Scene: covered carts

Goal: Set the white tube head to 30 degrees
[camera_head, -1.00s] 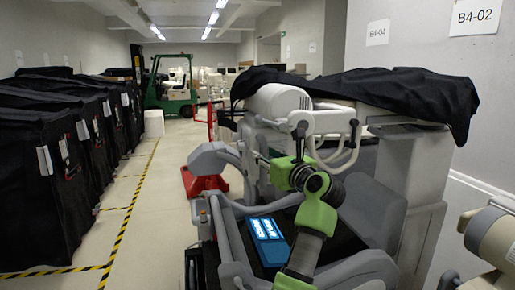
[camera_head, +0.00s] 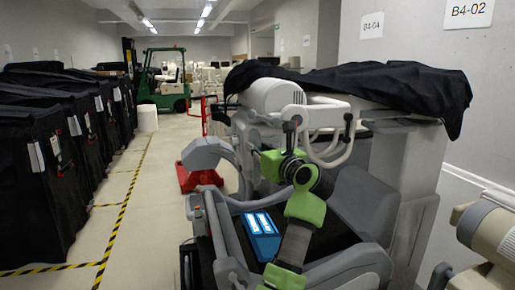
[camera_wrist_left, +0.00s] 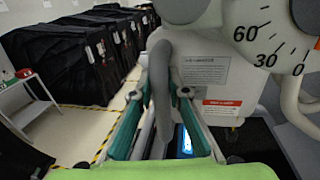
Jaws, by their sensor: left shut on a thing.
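The white tube head (camera_head: 272,95) sits on the cart's arm in the head view, partly under a black cover. In the left wrist view a white dial face (camera_wrist_left: 272,42) carries the marks 60, 30 and 0, with a small red-orange mark at the right edge, near 0. A grey handle bar (camera_wrist_left: 160,82) hangs in front of the white body. My left gripper (camera_wrist_left: 160,97) has its green fingers on either side of this bar, shut on it. In the head view the left gripper (camera_head: 292,125) is at the tube head's front lower edge. My right gripper is not visible.
The grey cart holds a blue lit panel (camera_head: 261,235) beneath my arm. Black covered carts (camera_head: 45,170) line the left side. A red base (camera_head: 198,177) and a green forklift (camera_head: 163,85) stand behind. A beige machine part (camera_head: 490,232) is close at right. The left aisle is clear.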

